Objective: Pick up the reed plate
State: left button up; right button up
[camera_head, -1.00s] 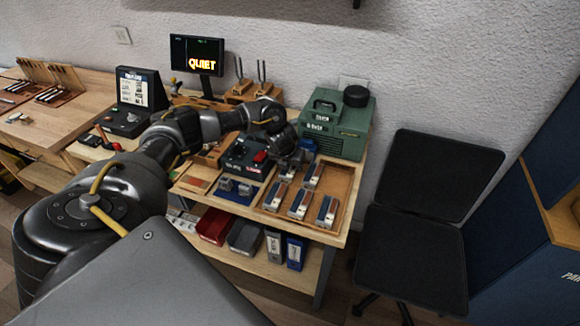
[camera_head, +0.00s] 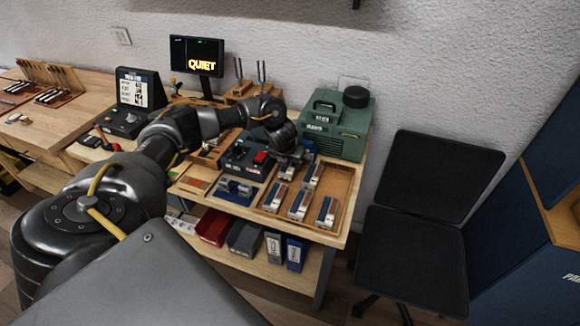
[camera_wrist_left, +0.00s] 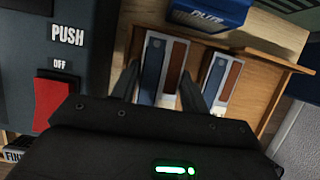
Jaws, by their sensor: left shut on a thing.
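Several reed plates, each with a silver end and blue and brown strips, lie in the wooden tray (camera_head: 341,182). My left gripper (camera_head: 287,160) is over the tray's back left part. In the left wrist view, its two fingers (camera_wrist_left: 162,90) are either side of one reed plate (camera_wrist_left: 153,68), shut on it. The near end of that plate is hidden behind the gripper body. Another reed plate (camera_wrist_left: 222,80) lies just right of the fingers. In the head view, other plates (camera_head: 299,204) lie at the front of the tray. My right gripper is not in view.
A dark box with a red switch (camera_head: 262,158) stands left of the tray; the wrist view shows its red switch (camera_wrist_left: 53,103) close by. A green machine (camera_head: 338,125) stands behind. A blue and silver fixture (camera_head: 237,188) sits in front of the dark box.

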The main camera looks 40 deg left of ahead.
pick_arm(q)
jog(key=s+a+r, duration=0.3)
jog(key=s+r, duration=0.9)
jog(key=s, duration=0.2)
jog(key=w+d+n+g+y, duration=0.1)
jog(key=d+n+g+y, duration=0.25)
jog(key=d+n, duration=1.2)
jog(key=s+d+r+n+g+h, duration=0.2)
jog(key=d+r+n, duration=0.2)
jog(key=n, duration=0.4)
jog(key=s+d+r+n+g+h, duration=0.1)
jog(key=d+r+n+g+h, duration=0.2)
jog(key=d+n, duration=0.4)
jog(key=shift+s+d+r+n, duration=0.35)
jog(key=shift+r+n, duration=0.2)
jog(key=shift+n, duration=0.2)
